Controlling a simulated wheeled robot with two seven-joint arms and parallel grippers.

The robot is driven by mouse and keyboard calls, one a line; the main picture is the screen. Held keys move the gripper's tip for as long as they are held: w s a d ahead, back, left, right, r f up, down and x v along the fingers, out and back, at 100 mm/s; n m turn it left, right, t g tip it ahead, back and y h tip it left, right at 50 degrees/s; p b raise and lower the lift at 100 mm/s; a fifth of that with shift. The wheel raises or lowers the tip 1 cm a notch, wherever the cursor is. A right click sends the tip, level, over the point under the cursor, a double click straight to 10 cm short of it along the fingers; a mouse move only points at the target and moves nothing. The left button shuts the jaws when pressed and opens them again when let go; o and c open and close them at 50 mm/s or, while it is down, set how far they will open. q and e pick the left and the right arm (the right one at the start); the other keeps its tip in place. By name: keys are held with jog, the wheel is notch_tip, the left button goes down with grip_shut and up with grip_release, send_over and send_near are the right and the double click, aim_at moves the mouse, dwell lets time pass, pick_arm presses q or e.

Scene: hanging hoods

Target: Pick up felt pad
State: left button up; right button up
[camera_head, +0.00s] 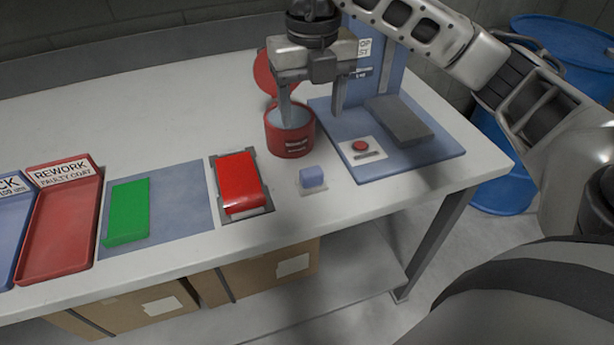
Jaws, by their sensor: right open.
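No thing here is labelled as the felt pad. A small light-blue block (312,177) on a small pale plate near the table's front edge may be it, but I cannot be sure. My right gripper (313,113) is open and points down, behind this block and above it in the picture. Its left finger overlaps the opening of a red pot (290,146) with a pale blue inside; its right finger is just right of the pot. Nothing shows between the fingers. I cannot tell whether the left finger touches the pot. My left gripper is out of view.
A blue stand (430,156) with a grey block (400,121) and a red button (360,146) stands right of the pot. A red piece (240,183), a green block (128,209), a red tray (62,235) and a blue tray lie left. The table's back left is clear.

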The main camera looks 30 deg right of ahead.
send_near(312, 171)
notch_tip(312, 171, down, 5)
jog(key=shift+s+a+f+b, duration=0.1)
jog(key=shift+s+a+b, duration=0.05)
jog(key=shift+b, duration=0.25)
jog(key=shift+f+p, duration=0.4)
jog(key=shift+f, duration=2.15)
jog(key=c, duration=0.8)
